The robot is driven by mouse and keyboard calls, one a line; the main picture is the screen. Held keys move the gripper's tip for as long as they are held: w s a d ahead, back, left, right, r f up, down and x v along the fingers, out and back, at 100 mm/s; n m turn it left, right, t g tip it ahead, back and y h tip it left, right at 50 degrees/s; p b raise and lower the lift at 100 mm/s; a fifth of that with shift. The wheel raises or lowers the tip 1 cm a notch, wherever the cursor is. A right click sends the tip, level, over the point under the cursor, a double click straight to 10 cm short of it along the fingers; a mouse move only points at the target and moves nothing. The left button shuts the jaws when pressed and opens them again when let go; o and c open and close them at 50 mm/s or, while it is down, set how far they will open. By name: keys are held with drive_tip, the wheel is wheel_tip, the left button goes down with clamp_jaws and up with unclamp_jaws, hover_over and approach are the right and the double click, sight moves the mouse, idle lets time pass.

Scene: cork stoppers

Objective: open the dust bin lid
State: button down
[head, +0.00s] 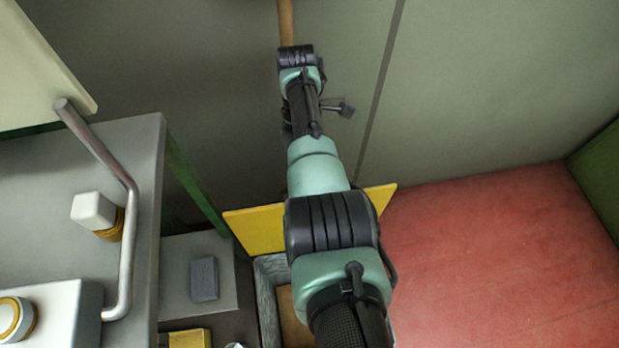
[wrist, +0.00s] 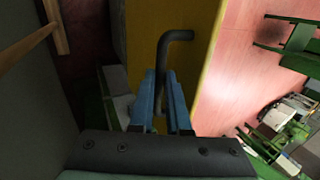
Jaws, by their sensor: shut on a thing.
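The dust bin's yellow lid (head: 252,230) stands raised and tilted above the grey bin (head: 268,300) in the head view, partly behind my arm. Part of the bin's brown inside shows below it. In the wrist view the yellow lid (wrist: 206,65) fills the middle, with a dark bent handle (wrist: 178,36) on it. My gripper (wrist: 163,86) has its blue fingers shut on the handle's lower part. In the head view my arm hides the gripper and the handle.
A grey counter (head: 135,150) with a bent metal rail (head: 127,190) stands at the left, holding a white-topped item (head: 93,210). A lower grey surface bears a dark block (head: 204,278). The red floor (head: 500,250) at the right is clear. A wall stands behind.

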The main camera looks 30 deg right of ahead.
drive_tip(key=shift+s+f, duration=0.15)
drive_tip(key=shift+f, duration=0.15)
drive_tip(key=c, duration=0.9)
unclamp_jaws()
drive_tip(key=shift+r, duration=0.1)
drive_tip(key=shift+b+v, duration=1)
drive_tip(key=shift+v, duration=2.85)
